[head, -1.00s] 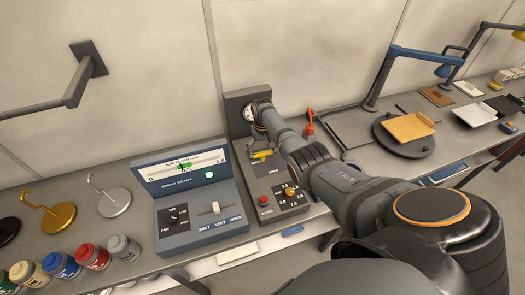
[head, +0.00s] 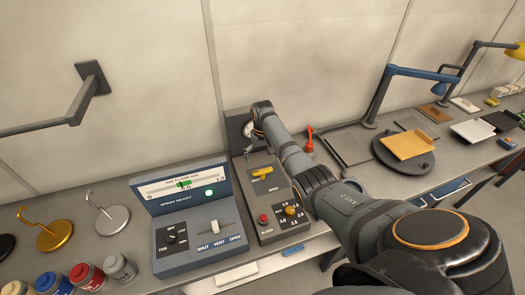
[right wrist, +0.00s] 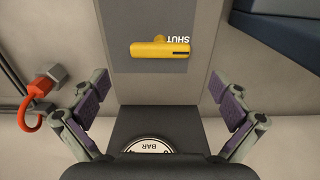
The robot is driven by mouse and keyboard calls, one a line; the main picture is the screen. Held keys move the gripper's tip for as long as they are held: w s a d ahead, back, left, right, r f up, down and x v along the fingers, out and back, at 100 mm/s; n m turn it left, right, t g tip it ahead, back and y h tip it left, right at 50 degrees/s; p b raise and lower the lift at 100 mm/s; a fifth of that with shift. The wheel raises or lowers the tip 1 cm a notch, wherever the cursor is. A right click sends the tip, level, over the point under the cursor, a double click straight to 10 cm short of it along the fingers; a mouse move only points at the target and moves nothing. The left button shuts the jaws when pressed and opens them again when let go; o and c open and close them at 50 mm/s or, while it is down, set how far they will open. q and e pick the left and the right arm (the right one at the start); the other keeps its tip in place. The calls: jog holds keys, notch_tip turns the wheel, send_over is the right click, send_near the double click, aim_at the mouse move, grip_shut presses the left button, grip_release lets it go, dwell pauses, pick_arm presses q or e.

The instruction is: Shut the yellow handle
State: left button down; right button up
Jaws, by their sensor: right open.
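The yellow handle (head: 262,173) lies sideways on the dark grey control panel (head: 272,205), above the printed word OPEN. In the right wrist view the yellow handle (right wrist: 160,48) lies across the panel, partly over an upside-down word SHUT. My right gripper (head: 249,153) is just behind the handle, near the panel's gauge, small and partly hidden by the arm. In the right wrist view its two purple-padded fingers (right wrist: 160,103) are spread wide with nothing between them, and the handle is beyond the tips. My left gripper is not in view.
A round gauge (right wrist: 150,146) is on the panel's upright back. A red hook (head: 309,140) stands right of the panel. A blue-grey spray console (head: 200,225) stands close on its left. A red button (head: 263,219) and yellow knob (head: 290,210) are below the handle.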

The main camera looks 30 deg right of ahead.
aim_at(263, 170)
notch_tip(263, 170, up, 6)
jog(key=shift+f, duration=0.1)
dwell(0.5)
